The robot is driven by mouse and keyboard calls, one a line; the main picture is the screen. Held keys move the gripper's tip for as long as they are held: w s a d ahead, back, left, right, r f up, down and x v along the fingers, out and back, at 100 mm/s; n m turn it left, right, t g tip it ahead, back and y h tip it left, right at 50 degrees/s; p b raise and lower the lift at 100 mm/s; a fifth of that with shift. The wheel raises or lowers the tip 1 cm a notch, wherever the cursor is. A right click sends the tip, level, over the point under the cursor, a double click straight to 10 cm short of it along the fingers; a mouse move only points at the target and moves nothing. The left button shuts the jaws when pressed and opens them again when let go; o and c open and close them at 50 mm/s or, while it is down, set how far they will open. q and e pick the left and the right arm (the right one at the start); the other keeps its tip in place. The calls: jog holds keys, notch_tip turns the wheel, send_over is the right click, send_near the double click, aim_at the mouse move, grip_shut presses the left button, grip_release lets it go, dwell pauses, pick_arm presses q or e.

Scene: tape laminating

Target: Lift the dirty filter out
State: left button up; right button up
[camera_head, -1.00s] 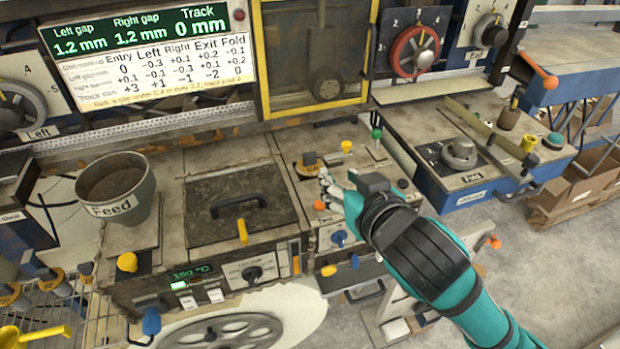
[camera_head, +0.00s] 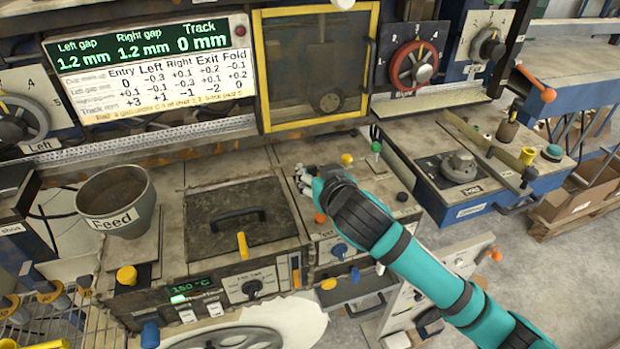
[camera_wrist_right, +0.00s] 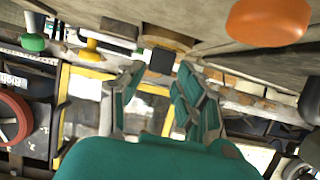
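My right gripper (camera_head: 304,178) reaches over the panel right of the dark hatch, where a round brown fitting stood in the earlier head view. The gripper now hides that fitting. In the right wrist view my right gripper (camera_wrist_right: 160,78) has its teal fingers spread apart. A small dark block (camera_wrist_right: 160,60) shows beyond and between the fingertips, in front of a round brown fitting (camera_wrist_right: 166,38). I cannot tell whether this is the dirty filter, or whether a finger touches it. No filter is plainly seen elsewhere. My left gripper is not in view.
An orange knob (camera_head: 321,218), a yellow knob (camera_head: 347,159) and a green-topped lever (camera_head: 376,147) stand close around the gripper. The dark hatch (camera_head: 238,218) with a handle is to its left. The yellow-framed window (camera_head: 312,70) rises behind. The Feed hopper (camera_head: 116,200) is further left.

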jog(key=shift+x, duration=1.1)
jog(key=shift+c, duration=0.2)
grip_shut()
jog(key=shift+r, duration=0.1)
